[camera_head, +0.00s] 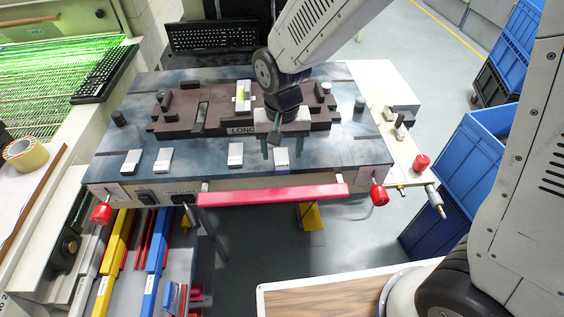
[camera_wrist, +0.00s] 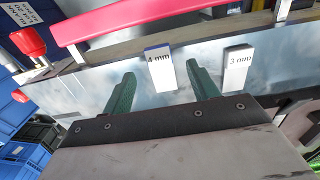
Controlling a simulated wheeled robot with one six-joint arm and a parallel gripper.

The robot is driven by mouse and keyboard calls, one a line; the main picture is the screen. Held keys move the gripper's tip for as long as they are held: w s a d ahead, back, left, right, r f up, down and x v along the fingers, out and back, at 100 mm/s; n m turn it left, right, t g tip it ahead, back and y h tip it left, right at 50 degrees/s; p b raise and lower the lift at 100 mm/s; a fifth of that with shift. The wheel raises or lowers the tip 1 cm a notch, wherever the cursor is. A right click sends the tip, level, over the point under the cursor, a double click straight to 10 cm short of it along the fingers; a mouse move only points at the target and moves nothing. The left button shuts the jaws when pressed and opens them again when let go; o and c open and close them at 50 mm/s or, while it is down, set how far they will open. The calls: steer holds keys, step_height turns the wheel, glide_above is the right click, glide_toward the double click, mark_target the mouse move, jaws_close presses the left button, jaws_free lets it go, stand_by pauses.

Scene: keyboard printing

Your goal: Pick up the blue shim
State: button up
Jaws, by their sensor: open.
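The blue shim (camera_head: 281,160) is a small white block with a blue edge, at the front edge of the table fixture, rightmost of a row of shims. In the wrist view the blue shim (camera_wrist: 161,70) reads "4 mm" and lies between and slightly beyond my fingertips. My gripper (camera_head: 280,152) has two green fingers, spread apart with nothing held. In the wrist view my gripper (camera_wrist: 160,75) has one finger on each side of the shim, with visible gaps. I cannot tell the fingertips' exact height above the table.
A "3 mm" shim (camera_wrist: 238,68) lies beside it; it also shows in the head view (camera_head: 236,155). Two more white shims (camera_head: 131,161) (camera_head: 164,159) lie farther left. A red-pink bar (camera_head: 272,195) runs along the front. A brown fixture plate (camera_head: 185,124) stands behind.

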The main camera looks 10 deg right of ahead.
mark_target(282, 164)
step_height(282, 164, down, 3)
steer(key=shift+s+f, duration=0.1)
steer(key=shift+f, duration=0.1)
steer(key=shift+c, duration=0.3)
steer(key=c, duration=1.1)
steer(key=shift+o, duration=0.2)
steer(key=shift+r, duration=0.2)
